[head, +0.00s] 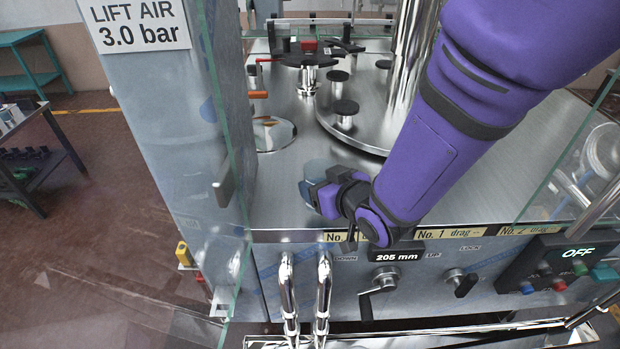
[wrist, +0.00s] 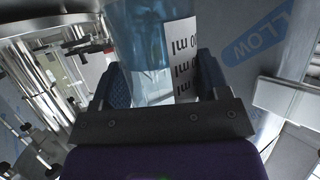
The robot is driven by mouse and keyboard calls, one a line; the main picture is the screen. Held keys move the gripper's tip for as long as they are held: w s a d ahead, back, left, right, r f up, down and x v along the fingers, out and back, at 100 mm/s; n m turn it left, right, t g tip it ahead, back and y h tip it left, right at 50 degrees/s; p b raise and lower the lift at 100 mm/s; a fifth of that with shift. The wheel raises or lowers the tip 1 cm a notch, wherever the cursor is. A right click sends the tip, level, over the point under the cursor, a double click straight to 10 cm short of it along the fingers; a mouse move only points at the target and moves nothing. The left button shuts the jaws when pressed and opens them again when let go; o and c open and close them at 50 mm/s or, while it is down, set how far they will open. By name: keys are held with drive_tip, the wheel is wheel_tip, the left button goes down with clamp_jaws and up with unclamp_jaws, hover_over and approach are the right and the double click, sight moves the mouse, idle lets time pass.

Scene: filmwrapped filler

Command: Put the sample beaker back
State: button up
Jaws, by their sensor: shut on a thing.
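The sample beaker (wrist: 150,45) is a clear bluish vessel with a white label of black ml markings. In the wrist view it sits between the two blue-padded fingers of my gripper (wrist: 162,85), which is shut on it. In the head view the beaker (head: 318,172) shows as a faint bluish shape at the tip of my gripper (head: 318,190), over the front part of the steel machine top (head: 275,195). My gripper and arm hide part of it. I cannot tell whether the beaker touches the steel top.
A steel column with a round base (head: 350,140) and black knobs stands behind my gripper. A round shiny disc (head: 272,133) lies to the left. A tall film-covered post (head: 175,120) and glass panels flank the left. The front panel has cranks (head: 375,290) and curved steel pipes (head: 322,290).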

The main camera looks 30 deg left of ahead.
sight(317, 169)
drive_tip(key=w+a, duration=0.4)
drive_tip(key=a, duration=0.1)
drive_tip(key=shift+w+a+f, duration=0.1)
drive_tip(key=shift+w+f, duration=0.05)
drive_tip(key=shift+f, duration=0.15)
drive_tip(key=shift+w+a+f, duration=0.1)
drive_tip(key=shift+a+f, duration=0.05)
drive_tip(key=shift+f, duration=1.65)
drive_tip(key=shift+f, duration=0.25)
